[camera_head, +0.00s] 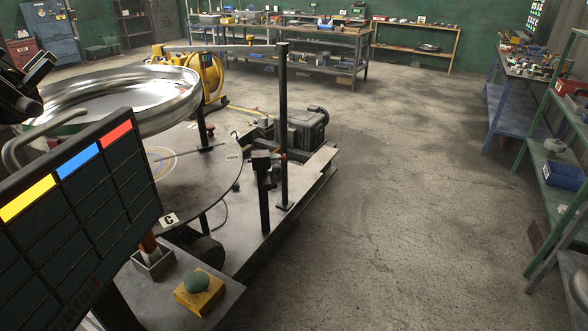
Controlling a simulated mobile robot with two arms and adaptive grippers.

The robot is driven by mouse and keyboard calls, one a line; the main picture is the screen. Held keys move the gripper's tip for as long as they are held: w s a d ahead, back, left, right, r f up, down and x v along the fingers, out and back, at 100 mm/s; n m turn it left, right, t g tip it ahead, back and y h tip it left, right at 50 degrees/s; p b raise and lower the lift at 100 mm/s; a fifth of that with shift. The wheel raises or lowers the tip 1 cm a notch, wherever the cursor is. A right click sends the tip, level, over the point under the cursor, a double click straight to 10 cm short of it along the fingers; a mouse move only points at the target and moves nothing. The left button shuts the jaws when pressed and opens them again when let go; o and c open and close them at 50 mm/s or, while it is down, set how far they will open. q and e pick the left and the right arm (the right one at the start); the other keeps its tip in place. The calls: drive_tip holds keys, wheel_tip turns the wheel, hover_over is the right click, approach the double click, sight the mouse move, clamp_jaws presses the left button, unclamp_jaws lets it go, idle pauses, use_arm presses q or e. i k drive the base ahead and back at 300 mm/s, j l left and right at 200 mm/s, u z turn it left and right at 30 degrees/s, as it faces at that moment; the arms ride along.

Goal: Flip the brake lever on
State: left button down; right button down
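A short orange-red handle (148,243) stands in a square grey housing (153,265) on the metal ledge at lower left. It looks like the brake lever, but its upper part is hidden behind the dark grid panel (112,185). Next to it is a yellow box with a green button (197,282). A black gripper (40,72), which I take for my left one, is at the left edge, above the panel and well away from the handle. It is partly cut off, and its finger opening is unclear. My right gripper is not in view.
A large shiny metal dish (150,90) sits over the round machine table (210,180). Black posts (283,130) and a motor (305,130) stand beyond. Benches and shelves line the walls. The concrete floor (400,190) at centre right is clear.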

sight(277, 169)
drive_tip(key=i+l, duration=0.35)
drive_tip(key=i, duration=0.15)
drive_tip(key=i+l+z, duration=0.15)
drive_tip(key=i+l, duration=0.15)
drive_tip(key=i, duration=0.25)
drive_tip(key=i+l, duration=0.3)
drive_tip(key=i, duration=0.2)
